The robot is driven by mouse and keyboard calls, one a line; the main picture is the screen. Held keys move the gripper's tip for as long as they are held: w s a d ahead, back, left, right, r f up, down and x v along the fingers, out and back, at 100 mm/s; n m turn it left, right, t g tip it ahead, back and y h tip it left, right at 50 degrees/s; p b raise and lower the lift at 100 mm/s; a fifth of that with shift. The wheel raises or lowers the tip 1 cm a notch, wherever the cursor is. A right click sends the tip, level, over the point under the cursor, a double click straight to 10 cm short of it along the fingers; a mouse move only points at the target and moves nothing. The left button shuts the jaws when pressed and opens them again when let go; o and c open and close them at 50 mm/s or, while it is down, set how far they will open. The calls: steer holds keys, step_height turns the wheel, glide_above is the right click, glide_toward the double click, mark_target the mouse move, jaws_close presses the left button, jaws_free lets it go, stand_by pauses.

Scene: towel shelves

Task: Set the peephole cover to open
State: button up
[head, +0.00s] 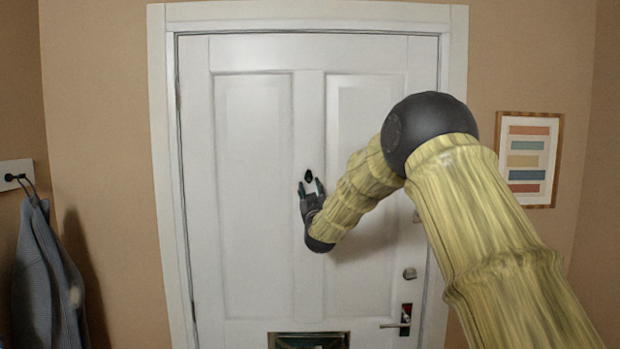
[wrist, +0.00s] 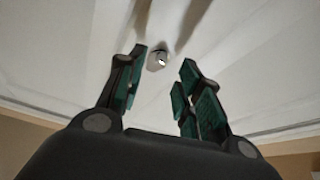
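The peephole cover (head: 308,176) is a small dark piece high on the middle of the white door (head: 252,190). In the wrist view a small, shiny, rounded fitting at the peephole (wrist: 158,58) shows beyond the fingers. Whether the cover is open or closed is too small to tell. My gripper (head: 312,186) is just below the cover in the head view, pointing up. In the wrist view my gripper (wrist: 160,85) has its two green-padded fingers spread apart with nothing between them. The fitting lies ahead of the gap, nearer the left finger.
A coat (head: 45,280) hangs at left. A framed picture (head: 528,160) hangs at right. The door face around my gripper is clear.

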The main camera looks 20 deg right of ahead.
mark_target(309, 182)
steer(key=shift+p+x, duration=0.85)
steer(key=shift+x, duration=1.05)
jaws_close()
